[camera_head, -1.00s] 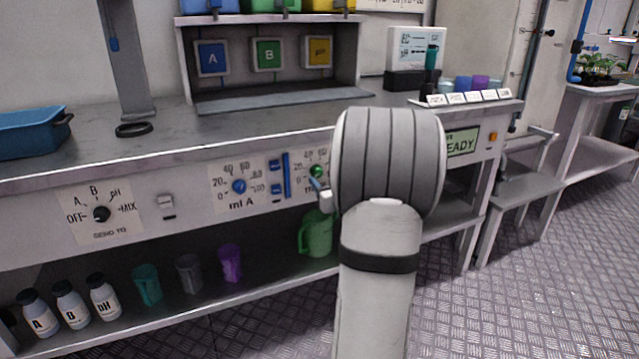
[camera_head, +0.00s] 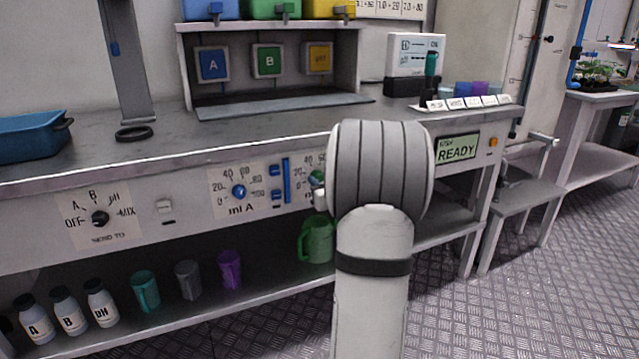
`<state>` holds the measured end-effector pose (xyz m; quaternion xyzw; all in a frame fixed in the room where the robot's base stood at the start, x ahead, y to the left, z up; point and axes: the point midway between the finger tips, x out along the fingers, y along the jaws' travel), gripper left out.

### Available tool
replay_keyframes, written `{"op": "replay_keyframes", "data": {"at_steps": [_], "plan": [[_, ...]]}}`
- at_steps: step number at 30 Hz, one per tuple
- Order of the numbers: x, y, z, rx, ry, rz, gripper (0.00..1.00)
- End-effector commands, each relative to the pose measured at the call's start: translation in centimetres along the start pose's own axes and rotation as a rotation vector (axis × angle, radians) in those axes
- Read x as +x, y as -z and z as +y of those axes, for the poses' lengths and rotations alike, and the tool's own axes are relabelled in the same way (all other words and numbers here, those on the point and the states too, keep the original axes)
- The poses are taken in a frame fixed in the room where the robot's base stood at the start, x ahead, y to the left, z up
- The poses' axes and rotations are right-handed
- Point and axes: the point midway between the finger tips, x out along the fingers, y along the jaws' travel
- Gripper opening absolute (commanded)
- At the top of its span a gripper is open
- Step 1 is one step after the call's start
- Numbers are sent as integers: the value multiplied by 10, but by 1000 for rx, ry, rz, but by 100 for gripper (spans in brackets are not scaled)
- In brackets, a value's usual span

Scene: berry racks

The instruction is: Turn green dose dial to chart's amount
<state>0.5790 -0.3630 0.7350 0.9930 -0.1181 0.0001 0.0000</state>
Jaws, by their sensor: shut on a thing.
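The green dose dial (camera_head: 317,177) is on the bench's front panel, to the right of the blue dial. Most of it and its scale is hidden behind my arm, so its pointer cannot be read. My gripper (camera_head: 319,194) is at the dial, with only a small light part showing at the left edge of my wrist. Its fingers are mostly hidden, and it appears shut on the dial. A chart (camera_head: 393,8) is on the wall at the top, cut off by the frame, with small figures such as 1.0 and 2.0.
A SEND TO selector (camera_head: 100,218) is further left. A display (camera_head: 457,149) reads READY on the right. A green jug (camera_head: 317,240) and several bottles and cups stand on the lower shelf.

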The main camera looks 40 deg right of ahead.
Motion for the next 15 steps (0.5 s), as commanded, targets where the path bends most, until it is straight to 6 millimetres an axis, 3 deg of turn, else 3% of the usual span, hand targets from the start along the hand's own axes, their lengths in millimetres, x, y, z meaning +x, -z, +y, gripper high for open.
{"op": "replay_keyframes", "data": {"at_steps": [3, 4, 15], "plan": [[0, 0, 0, 0, 1, 0, 7], [-2, 0, -9, 1, 2, -1, 6], [2, 0, -4, 6, 8, 1, 6]]}}
